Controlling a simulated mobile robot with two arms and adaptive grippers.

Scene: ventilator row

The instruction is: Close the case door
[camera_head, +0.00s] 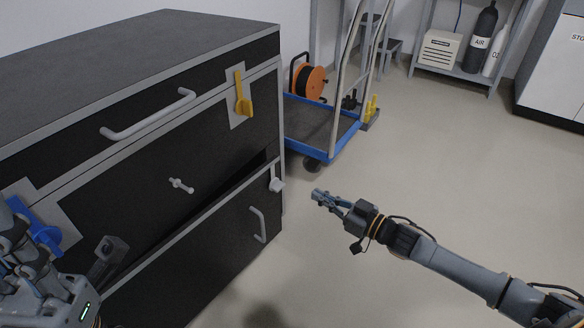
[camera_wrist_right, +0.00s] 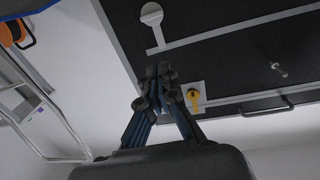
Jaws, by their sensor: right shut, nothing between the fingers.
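The case (camera_head: 100,60) is a black cabinet with grey edges at the left of the head view. Its middle front panel (camera_head: 150,200) carries a small grey knob (camera_head: 181,185), a yellow latch (camera_head: 244,95) and a blue latch (camera_head: 40,230). A dark gap shows below this panel, so it appears not flush. My right gripper (camera_head: 322,197) is shut and empty, right of the case and apart from it. The right wrist view shows its fingertips (camera_wrist_right: 163,72) near the yellow latch (camera_wrist_right: 193,96) in the picture. My left gripper (camera_head: 35,255) is by the blue latch; its fingertips are unclear.
A bar handle (camera_head: 148,115) sticks out above the panel and another handle (camera_head: 257,224) below. A pale catch (camera_head: 277,180) protrudes at the near right edge. The floor at right is clear.

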